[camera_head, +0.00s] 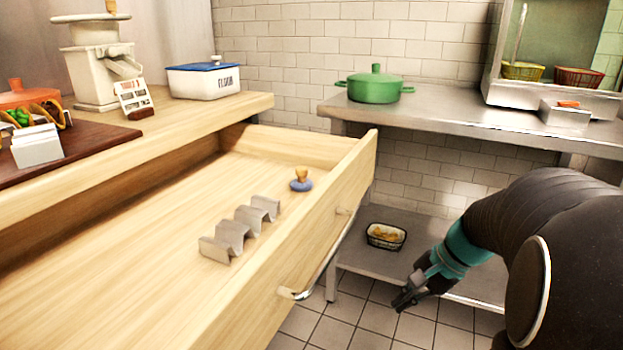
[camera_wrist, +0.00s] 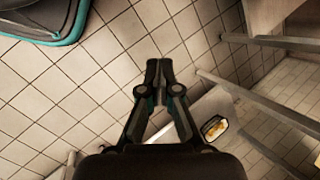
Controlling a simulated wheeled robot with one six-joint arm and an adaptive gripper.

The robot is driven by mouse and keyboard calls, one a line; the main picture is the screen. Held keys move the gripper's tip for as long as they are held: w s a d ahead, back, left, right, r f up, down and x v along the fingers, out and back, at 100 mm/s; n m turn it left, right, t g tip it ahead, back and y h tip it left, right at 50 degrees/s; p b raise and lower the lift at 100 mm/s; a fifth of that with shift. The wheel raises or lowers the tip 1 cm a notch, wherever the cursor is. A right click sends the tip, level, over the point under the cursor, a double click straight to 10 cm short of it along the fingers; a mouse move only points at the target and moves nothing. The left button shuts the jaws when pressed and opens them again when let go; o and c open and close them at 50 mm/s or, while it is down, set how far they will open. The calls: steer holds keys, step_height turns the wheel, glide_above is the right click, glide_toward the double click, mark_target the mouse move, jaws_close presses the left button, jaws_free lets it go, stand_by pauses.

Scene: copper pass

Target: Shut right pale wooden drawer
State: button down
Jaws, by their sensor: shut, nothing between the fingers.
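The pale wooden drawer (camera_head: 349,183) stands far open in the head view, pulled out from the counter on the left. A curved metal handle (camera_head: 305,291) is on its front face. Inside the drawer lie a wavy metal taco holder (camera_head: 236,234) and a small blue thing with a wooden knob (camera_head: 301,180). My gripper (camera_head: 400,303) is shut and empty, to the right of the drawer front and apart from it. In the wrist view my gripper (camera_wrist: 158,65) points down over the tiled floor, with its fingertips together. The drawer is not clearly seen there.
A steel table (camera_head: 450,119) stands at the back right, bearing a green pot (camera_head: 375,86). A basket with food (camera_head: 385,236) sits on its lower shelf, also in the wrist view (camera_wrist: 215,128). Tiled floor (camera_head: 341,325) is clear between drawer and table.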

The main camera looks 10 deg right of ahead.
steer(key=w+d+r+m+t+y, duration=0.4)
steer(key=w+d+m+y, duration=0.15)
steer(key=w+m, duration=0.2)
steer(key=m+t+y, duration=0.4)
steer(key=m, duration=0.1)
glide_toward(357, 184)
steer(key=x, duration=0.7)
steer(key=shift+d, duration=0.1)
